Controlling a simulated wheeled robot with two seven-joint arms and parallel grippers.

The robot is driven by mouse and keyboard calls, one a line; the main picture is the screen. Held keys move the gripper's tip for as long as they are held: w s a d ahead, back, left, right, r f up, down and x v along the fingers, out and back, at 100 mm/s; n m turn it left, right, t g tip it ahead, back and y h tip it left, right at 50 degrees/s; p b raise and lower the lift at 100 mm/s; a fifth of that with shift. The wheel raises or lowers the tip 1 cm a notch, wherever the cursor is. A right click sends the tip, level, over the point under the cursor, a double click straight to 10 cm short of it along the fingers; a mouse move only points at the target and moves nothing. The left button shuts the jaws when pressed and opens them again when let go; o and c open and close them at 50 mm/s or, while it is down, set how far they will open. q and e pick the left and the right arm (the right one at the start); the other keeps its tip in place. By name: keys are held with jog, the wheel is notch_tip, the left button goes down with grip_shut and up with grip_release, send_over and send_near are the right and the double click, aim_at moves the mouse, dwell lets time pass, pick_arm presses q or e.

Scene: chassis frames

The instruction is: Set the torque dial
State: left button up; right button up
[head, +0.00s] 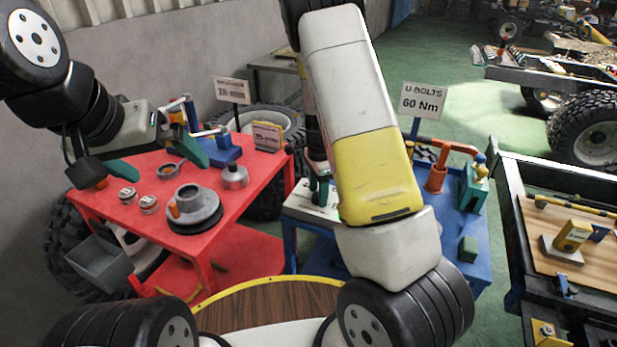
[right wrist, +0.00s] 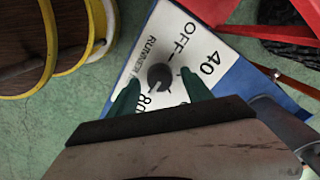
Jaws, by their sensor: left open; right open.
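The torque dial is a dark round knob (right wrist: 158,77) on a white panel (right wrist: 205,35) printed with OFF, 40, 80 and partly hidden lettering. A small pale mark shows at the knob's lower edge, towards the 80 side; its exact setting is hard to read. In the right wrist view, my right gripper (right wrist: 159,82) is open, with one green finger on each side of the knob; I cannot tell if they touch it. In the head view, my right arm hides most of the panel (head: 300,203). My left gripper (head: 162,163) is open and empty above the red table. A sign (head: 422,101) reads "U-BOLTS 60 Nm".
The panel lies on a blue table (head: 466,235) with an orange tool (head: 436,178) and a small green block (head: 468,248). The red table (head: 150,178) at left holds several metal parts. A dark bench (head: 552,235) stands at right. Open green floor lies behind.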

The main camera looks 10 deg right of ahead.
notch_tip(320, 180, up, 7)
jog(key=shift+r, duration=0.1)
dwell(0.4)
